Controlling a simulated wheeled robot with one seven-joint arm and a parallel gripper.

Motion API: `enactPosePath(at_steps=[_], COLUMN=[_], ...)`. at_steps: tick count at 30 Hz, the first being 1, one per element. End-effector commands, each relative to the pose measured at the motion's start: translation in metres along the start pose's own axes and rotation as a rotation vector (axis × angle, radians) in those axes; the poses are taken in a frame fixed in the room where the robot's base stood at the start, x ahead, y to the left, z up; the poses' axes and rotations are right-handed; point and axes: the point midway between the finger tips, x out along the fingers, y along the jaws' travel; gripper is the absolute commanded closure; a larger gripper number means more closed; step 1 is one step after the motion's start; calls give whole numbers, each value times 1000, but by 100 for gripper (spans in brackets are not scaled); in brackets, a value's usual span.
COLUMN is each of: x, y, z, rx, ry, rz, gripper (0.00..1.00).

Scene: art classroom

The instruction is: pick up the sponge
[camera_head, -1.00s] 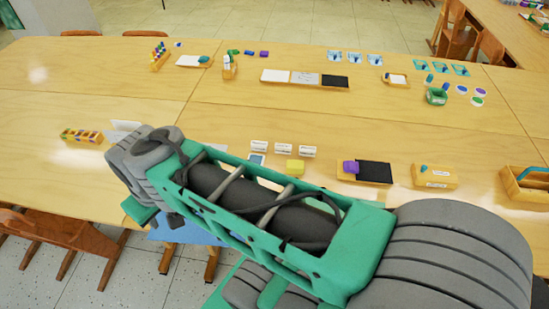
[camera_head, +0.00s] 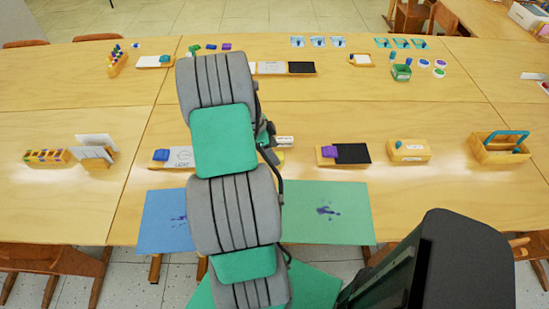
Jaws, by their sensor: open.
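My arm rises through the middle of the view and reaches over the table. My gripper is not visible, so its place relative to the sponge cannot be told.
A wooden box (camera_head: 408,150) and a handled caddy (camera_head: 488,153) stand further right. Blue (camera_head: 163,222) and green (camera_head: 345,212) sheets lie at the near edge.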

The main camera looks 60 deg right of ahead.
Motion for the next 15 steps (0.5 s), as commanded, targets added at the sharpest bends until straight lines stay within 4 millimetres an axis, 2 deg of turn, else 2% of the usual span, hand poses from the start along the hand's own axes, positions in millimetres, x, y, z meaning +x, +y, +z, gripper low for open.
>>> enactPosePath(at_steps=[3, 6, 13, 15], x=[21, 34, 38, 38], y=[3, 2, 1, 2], z=[-4, -3, -2, -2], rx=[-2, -2, -3, -3], ry=[-1, -1, -1, -1], rz=[5, 1, -2, -2], gripper=[38, 38, 38, 43])
